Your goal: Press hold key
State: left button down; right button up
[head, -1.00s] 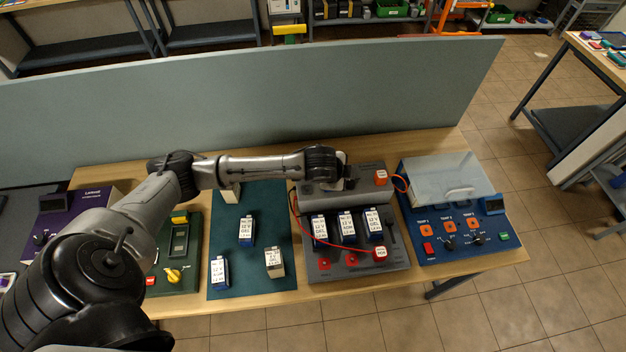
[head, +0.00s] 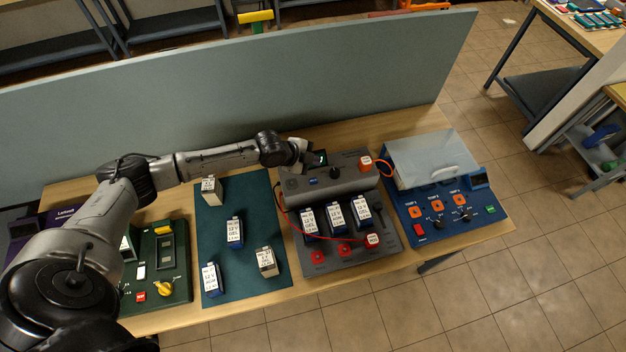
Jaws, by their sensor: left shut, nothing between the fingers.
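The grey charger station (head: 352,166) stands on the table right of centre, with a small lit display (head: 320,158), a small blue key (head: 313,181) and a dark round knob (head: 335,172) on its raised back part. I cannot read which control is the hold key. My left gripper (head: 304,156) is shut and empty, at the back left edge of this raised part, just left of the display. Its fingertips are small and partly hidden, so contact is unclear. My right gripper is not in view.
Three batteries (head: 335,217) stand in the charger station, with a red lead and red-and-white clamp (head: 372,240). A teal mat (head: 216,252) with several batteries lies left. A blue device (head: 448,236) with a clear lid stands right. A grey partition (head: 200,95) runs behind.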

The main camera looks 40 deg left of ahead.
aim_at(313, 182)
pick_arm(q)
jog(key=shift+f, duration=0.2)
notch_tip(313, 182, down, 8)
jog(key=b, duration=0.7)
jog(key=shift+f, duration=0.25)
dwell(0.6)
dwell(0.7)
jog(key=shift+f, duration=0.15)
dwell(0.4)
